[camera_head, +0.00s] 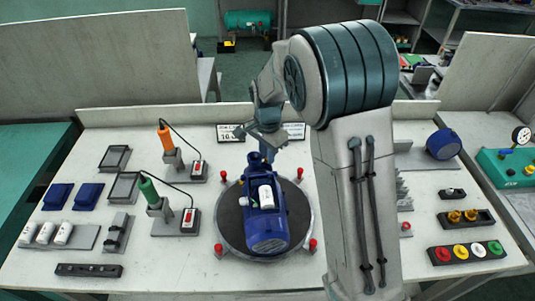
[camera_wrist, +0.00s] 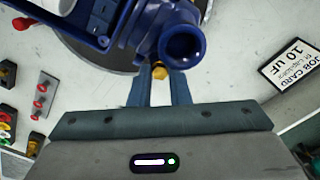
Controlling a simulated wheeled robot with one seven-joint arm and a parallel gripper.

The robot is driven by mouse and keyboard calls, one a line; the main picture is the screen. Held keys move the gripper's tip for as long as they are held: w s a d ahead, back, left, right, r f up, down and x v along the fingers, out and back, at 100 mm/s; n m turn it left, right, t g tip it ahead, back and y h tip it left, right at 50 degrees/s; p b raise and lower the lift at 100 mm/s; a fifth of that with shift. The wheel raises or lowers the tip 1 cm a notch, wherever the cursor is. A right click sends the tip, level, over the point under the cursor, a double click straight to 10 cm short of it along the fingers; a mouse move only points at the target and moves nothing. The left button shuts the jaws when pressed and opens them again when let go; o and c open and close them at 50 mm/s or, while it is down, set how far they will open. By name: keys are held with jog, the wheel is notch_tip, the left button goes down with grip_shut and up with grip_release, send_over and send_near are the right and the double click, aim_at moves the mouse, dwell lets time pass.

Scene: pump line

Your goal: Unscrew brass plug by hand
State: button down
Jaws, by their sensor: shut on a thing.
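The blue pump (camera_head: 266,241) lies on a round dark turntable (camera_head: 231,232) in the middle of the bench. In the wrist view the pump's blue body (camera_wrist: 150,30) fills the top, with its round open port (camera_wrist: 182,46) facing the camera. The brass plug (camera_wrist: 159,71) sits at the pump's edge, just left of and below that port. My gripper (camera_wrist: 160,78) is shut on the brass plug, a finger on either side. How deep the plug sits in the pump is hidden. In the head view my gripper (camera_head: 266,153) is at the pump's far end, and the plug cannot be made out.
Red posts (camera_head: 299,173) stand around the turntable. An orange-handled tool (camera_head: 165,138) and a green-handled tool (camera_head: 150,193) stand at left. A dark holder (camera_head: 484,220) with brass pieces and a tray of coloured caps (camera_head: 467,252) are at right. A job card (camera_wrist: 291,65) lies behind the pump.

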jog(key=shift+s+f, duration=0.2)
jog(key=shift+s, duration=0.1)
jog(key=shift+n, duration=1.5)
